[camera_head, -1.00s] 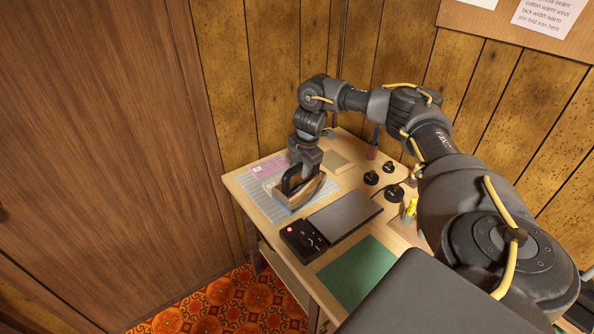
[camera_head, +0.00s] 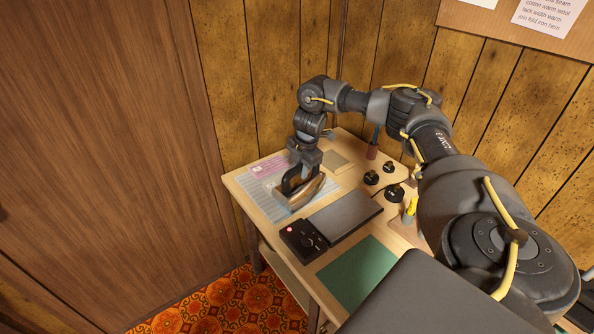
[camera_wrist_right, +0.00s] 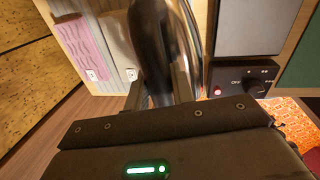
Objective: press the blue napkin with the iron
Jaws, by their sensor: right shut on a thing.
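The iron (camera_head: 306,191) has a dark handle and a shiny metal body. It is over the striped pale-blue mat (camera_head: 262,192) on the table. My right gripper (camera_head: 304,168) is shut on the iron's handle. In the right wrist view the iron (camera_wrist_right: 166,45) is blurred and close between my fingers. A pale greyish cloth with a small white tag (camera_wrist_right: 116,48) lies just left of the iron there; I cannot tell whether it is the blue napkin. The iron hides part of the mat, and I cannot see whether its sole touches cloth. My left gripper is not in view.
A pink cloth (camera_head: 268,166) lies at the mat's back left. A dark plate (camera_head: 345,214) and a black control box with a dial (camera_head: 302,240) are right and in front of the iron. A green mat (camera_head: 357,272) lies nearer. Several black knobs and a yellow-handled tool (camera_head: 410,209) stand right.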

